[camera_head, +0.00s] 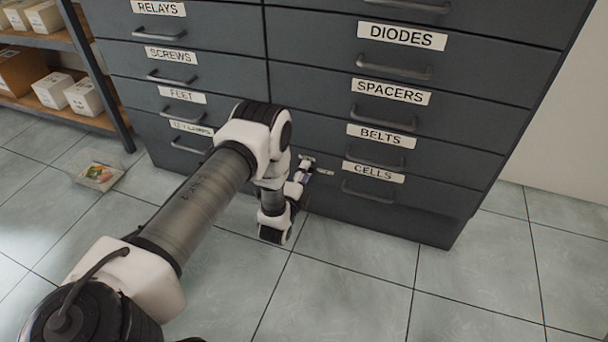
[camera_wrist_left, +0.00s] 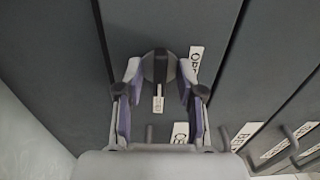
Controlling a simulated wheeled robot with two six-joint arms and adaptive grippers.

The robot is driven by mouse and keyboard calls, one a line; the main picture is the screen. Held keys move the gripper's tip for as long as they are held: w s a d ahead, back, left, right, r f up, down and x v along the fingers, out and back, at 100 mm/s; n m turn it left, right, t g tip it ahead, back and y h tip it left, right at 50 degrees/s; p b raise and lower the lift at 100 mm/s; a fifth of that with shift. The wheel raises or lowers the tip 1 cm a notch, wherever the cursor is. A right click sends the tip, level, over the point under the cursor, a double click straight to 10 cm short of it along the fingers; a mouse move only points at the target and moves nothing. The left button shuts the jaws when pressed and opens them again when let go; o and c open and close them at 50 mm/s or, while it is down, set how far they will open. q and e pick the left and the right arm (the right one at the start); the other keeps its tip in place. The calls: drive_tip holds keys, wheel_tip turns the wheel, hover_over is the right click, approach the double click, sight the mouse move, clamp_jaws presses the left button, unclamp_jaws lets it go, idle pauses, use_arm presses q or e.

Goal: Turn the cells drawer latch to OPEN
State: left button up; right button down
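The latch (camera_wrist_left: 159,66) is a dark knob on the cells drawer front. In the left wrist view its long side runs up and down the picture. A small white label (camera_wrist_left: 158,104) lies just below it, too small to read, and a label that seems to read OPEN (camera_wrist_left: 196,54) is at its right. My left gripper (camera_wrist_left: 160,82) is open, with one finger on each side of the knob and gaps visible. In the head view the left gripper (camera_head: 304,171) is at the left end of the drawer labelled CELLS (camera_head: 373,172); the knob is hidden there. My right gripper is not in view.
The cells drawer handle (camera_head: 370,192) sticks out right of the gripper, below the belts drawer handle (camera_head: 381,158). A shelf with white boxes (camera_head: 52,90) stands at the left. A clear tray (camera_head: 97,175) lies on the tiled floor. The floor in front is mostly free.

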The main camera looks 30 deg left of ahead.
use_arm(q)
clamp_jaws()
drive_tip(key=shift+n, duration=0.3)
drive_tip(key=n+p, duration=0.7)
drive_tip(key=n, duration=1)
drive_tip(key=shift+n, duration=0.3)
idle(0.3)
drive_tip(key=shift+o, duration=1)
unclamp_jaws()
